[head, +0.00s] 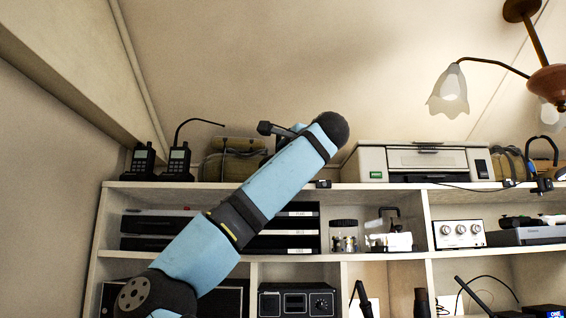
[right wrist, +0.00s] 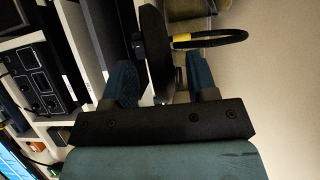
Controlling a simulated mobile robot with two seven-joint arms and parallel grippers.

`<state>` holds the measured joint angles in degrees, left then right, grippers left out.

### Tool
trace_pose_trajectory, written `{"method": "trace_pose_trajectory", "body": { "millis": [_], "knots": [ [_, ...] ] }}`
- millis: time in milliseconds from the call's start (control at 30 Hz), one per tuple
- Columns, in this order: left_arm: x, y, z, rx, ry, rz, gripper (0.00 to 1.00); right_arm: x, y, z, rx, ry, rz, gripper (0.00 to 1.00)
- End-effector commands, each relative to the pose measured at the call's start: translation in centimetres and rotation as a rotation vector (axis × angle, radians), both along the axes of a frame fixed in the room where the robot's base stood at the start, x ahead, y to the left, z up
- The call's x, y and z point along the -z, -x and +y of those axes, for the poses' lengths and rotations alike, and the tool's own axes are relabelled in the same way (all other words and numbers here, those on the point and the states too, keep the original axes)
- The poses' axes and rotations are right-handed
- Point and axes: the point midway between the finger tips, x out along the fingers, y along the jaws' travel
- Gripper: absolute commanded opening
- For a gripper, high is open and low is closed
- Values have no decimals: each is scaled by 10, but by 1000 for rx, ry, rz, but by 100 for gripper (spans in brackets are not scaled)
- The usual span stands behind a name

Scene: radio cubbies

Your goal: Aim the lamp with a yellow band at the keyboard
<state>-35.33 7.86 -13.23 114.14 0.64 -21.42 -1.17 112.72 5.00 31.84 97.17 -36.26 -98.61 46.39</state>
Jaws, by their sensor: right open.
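The lamp's yellow band (right wrist: 182,38) shows in the right wrist view on a thin, curved black neck just ahead of my right fingertips. A flat dark piece stands between the fingers; I cannot tell whether they touch it. My right gripper (right wrist: 161,80) is open, with one blue finger on each side of that piece. In the head view my blue arm crosses in front of the shelves and hides this gripper. A dark bar-shaped piece (head: 272,129) sticks out beside the arm's upper end; I cannot tell whether it is the lamp. I cannot make out the keyboard. My left gripper is out of view.
The white shelf unit (head: 381,186) holds a green bag (head: 235,150), two handheld radios (head: 178,161) and a printer-like box (head: 430,163) on top. Black trays and a knobbed radio (head: 297,302) fill lower cubbies. A ceiling lamp (head: 449,93) hangs at right.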

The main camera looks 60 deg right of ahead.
Motion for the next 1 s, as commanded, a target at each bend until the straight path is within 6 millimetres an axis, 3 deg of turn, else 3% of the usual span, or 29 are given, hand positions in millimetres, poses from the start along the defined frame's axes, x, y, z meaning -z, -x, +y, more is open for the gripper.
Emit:
{"method": "trace_pose_trajectory", "body": {
  "millis": [300, 500, 1000],
  "knots": [
    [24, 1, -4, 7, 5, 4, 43, 0, 63, 39, 1, 3, -8, 53],
    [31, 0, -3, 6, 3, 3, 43, -3, 91, 56, 1, 2, -6, 53],
    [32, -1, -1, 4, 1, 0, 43, -4, 102, 63, 1, 1, -4, 53]
  ]
}}
